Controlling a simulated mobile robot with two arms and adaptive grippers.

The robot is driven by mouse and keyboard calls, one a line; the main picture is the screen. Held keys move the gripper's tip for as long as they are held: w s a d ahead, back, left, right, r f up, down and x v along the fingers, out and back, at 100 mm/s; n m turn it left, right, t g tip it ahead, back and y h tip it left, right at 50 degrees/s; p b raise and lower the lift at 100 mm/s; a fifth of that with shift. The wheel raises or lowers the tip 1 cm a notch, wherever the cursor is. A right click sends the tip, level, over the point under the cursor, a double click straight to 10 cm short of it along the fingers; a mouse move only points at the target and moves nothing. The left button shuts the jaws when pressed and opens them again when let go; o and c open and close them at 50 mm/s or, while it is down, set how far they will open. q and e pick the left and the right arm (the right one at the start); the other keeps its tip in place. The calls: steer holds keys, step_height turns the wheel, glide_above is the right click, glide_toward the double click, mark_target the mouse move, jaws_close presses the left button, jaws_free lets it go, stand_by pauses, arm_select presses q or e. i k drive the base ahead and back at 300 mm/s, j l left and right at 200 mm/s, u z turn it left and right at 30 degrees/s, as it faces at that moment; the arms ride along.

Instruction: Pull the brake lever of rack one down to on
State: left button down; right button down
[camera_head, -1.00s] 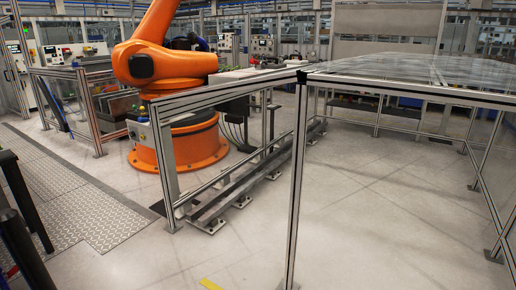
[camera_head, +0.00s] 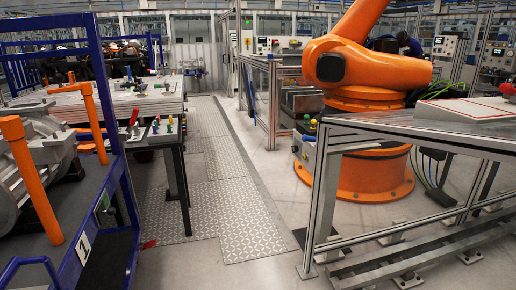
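Rack one is a blue-framed rack (camera_head: 121,170) at the left edge of the head view, with a white plate marked "1" (camera_head: 84,248) low on its near side. It holds grey metal drive housings (camera_head: 40,150) and orange upright posts (camera_head: 30,180). A small red piece (camera_head: 149,243) shows near the floor beside the rack; I cannot tell whether it is the brake lever. Neither of my grippers is in view.
A work table (camera_head: 120,96) with small coloured parts and a red-handled item (camera_head: 134,117) stands behind the rack. A checker-plate walkway (camera_head: 215,185) runs clear beside it. A large orange robot arm (camera_head: 360,70) stands behind a metal-framed table (camera_head: 430,130) at the right.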

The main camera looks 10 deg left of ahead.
mark_target(135, 111)
steer(key=i+j+u, duration=0.1)
steer(key=i+u, duration=0.7)
steer(key=u, duration=0.15)
steer(key=i+l+u, duration=0.15)
steer(key=i+u, duration=0.35)
steer(key=i+z, duration=0.15)
steer(key=i, duration=0.35)
steer(key=i+j+z, duration=0.15)
steer(key=i, duration=0.35)
steer(key=i+z, duration=0.15)
steer(key=i, duration=0.35)
